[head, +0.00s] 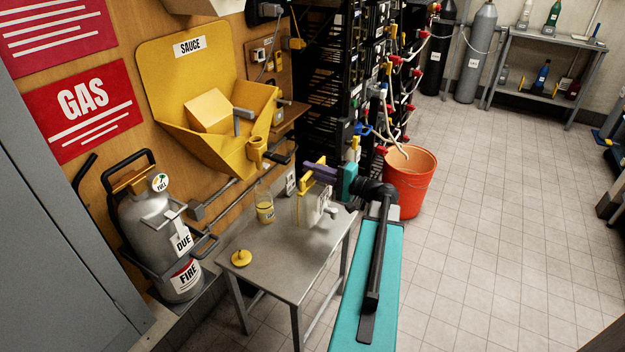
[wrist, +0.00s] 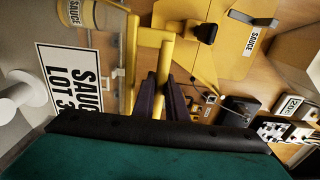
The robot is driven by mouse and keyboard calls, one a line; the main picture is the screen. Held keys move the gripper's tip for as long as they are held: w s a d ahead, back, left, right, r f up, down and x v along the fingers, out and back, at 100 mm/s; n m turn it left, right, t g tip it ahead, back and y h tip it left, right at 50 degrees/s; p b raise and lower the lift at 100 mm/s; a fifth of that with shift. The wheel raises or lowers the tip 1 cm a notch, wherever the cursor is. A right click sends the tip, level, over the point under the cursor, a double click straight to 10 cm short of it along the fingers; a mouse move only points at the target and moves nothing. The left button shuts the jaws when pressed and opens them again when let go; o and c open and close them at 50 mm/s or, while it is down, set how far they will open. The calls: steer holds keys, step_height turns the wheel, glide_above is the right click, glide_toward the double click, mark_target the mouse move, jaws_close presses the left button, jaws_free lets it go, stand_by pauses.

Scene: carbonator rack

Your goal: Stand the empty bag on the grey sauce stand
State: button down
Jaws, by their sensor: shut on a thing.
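My gripper (head: 308,171) has dark purple fingers shut on the yellow handle frame (wrist: 152,38) of the bag. The bag (head: 312,207) is pale, with a white spout at its lower right, and hangs upright below the handle. In the wrist view its label (wrist: 75,82) reads "SAUCE LOT", partly cut off, and a white spout (wrist: 15,92) shows at the left. The grey stand (head: 262,268) is a small metal table. The bag is at its far right part; I cannot tell whether its bottom touches the top. Whether the bag is empty cannot be seen.
A glass jar (head: 265,208) with a yellow band stands left of the bag. A yellow cap (head: 241,258) lies near the stand's left edge. The yellow sauce hopper (head: 255,105) is on the wall behind. A red bucket (head: 410,182) stands to the right. The stand's front is clear.

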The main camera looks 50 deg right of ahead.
steer(key=shift+f, duration=1.9)
steer(key=c, duration=1.8)
jaws_free()
steer(key=shift+o, duration=0.2)
steer(key=shift+r, duration=0.25)
steer(key=shift+s+f, duration=0.1)
steer(key=shift+s, duration=0.25)
steer(key=v, duration=1.1)
steer(key=shift+s+d, duration=0.1)
steer(key=shift+s, duration=0.05)
